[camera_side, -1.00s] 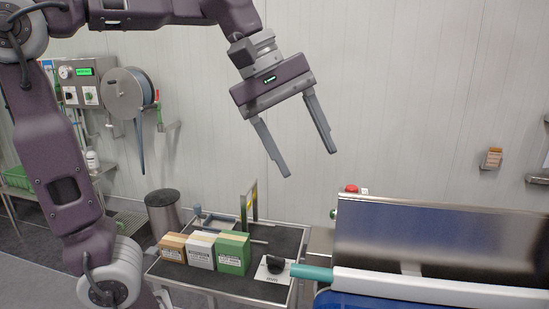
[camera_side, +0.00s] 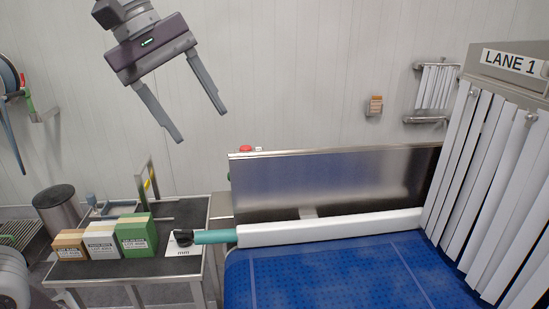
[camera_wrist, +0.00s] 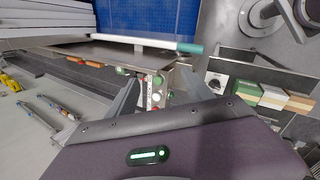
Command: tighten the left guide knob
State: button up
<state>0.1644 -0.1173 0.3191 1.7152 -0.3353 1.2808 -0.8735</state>
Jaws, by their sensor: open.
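The knob is a black round piece (camera_side: 184,238) beside the free end of a teal rod end (camera_side: 215,236), over a white plate marked "mm" in the side view. In the wrist view a dark knob (camera_wrist: 217,85) shows near the teal end (camera_wrist: 190,48). The teal piece ends the white guide rail (camera_side: 330,229) along the blue belt's far edge. My gripper (camera_side: 201,127) is open and empty, well above the knob, fingers pointing down and to the right. In the wrist view the gripper (camera_wrist: 158,80) has its fingers spread apart, with the knob to their right.
Orange, white and green boxes (camera_side: 136,236) stand on the cart (camera_side: 180,212), left of the knob. A steel side panel (camera_side: 330,183) rises behind the rail. A strip curtain (camera_side: 490,170) under a "LANE 1" sign closes the right. A red button (camera_side: 246,149) is near the panel's left end.

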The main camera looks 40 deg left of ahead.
jog(key=w+d+f+n+g, duration=0.15)
jog(key=w+f+n, duration=0.3)
jog(key=w, duration=0.45)
jog(key=w+d+f+n+g, duration=0.1)
jog(key=w+d+f+n, duration=0.3)
jog(key=w, duration=0.5)
jog(key=shift+h, duration=0.3)
jog(key=x, duration=0.5)
jog(key=a+x, duration=0.1)
jog(key=x, duration=0.1)
jog(key=shift+w+f, duration=0.25)
jog(key=shift+f, duration=0.2)
jog(key=shift+c, duration=0.4)
grip_shut()
jog(key=shift+m, duration=0.35)
jog(key=m+g, duration=0.2)
jog(key=m, duration=0.2)
jog(key=shift+w, duration=0.15)
